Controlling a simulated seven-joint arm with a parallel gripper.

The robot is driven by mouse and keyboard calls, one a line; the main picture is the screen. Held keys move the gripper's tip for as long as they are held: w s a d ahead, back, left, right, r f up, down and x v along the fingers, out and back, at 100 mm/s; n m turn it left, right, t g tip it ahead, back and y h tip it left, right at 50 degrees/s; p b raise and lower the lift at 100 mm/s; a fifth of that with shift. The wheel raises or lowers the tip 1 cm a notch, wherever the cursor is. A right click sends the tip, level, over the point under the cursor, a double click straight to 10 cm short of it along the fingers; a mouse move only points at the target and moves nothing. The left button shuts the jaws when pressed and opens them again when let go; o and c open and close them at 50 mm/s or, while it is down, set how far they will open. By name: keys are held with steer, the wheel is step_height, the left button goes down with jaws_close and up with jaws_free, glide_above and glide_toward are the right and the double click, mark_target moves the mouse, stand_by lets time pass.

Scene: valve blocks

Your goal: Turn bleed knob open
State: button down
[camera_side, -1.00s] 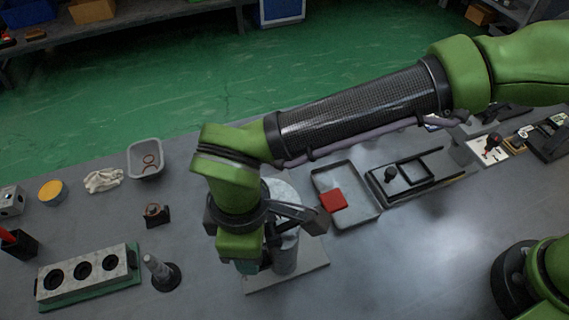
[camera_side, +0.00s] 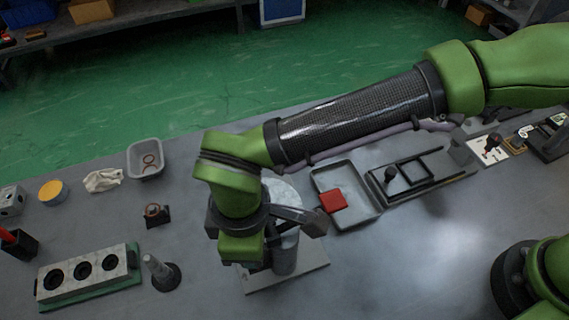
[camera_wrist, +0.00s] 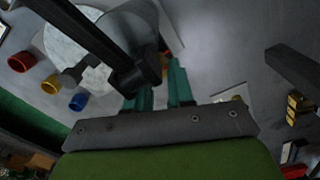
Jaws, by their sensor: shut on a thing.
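A grey valve body with a pale round top (camera_side: 283,192) stands upright on a flat plate (camera_side: 303,281) in the side view. The pale top (camera_wrist: 75,55) also shows in the wrist view, with red (camera_wrist: 20,62), yellow (camera_wrist: 51,84) and blue (camera_wrist: 78,101) round parts beside it. My gripper (camera_side: 258,262) is low at the valve body's left side, partly hidden by my own wrist. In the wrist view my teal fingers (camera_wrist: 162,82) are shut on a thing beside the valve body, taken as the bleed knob. The knob is mostly hidden by the fingers and a black bar.
A grey tray with a red block (camera_side: 333,201) lies right of the valve.

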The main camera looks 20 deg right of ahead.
steer(key=n, duration=0.5)
steer(key=shift+n, duration=0.3)
steer(key=shift+s+n, duration=0.15)
steer(key=shift+n, duration=2.15)
steer(key=shift+d, duration=0.1)
steer(key=c, duration=1)
jaws_free()
step_height(320, 180, up, 17)
steer(key=shift+f, duration=0.1)
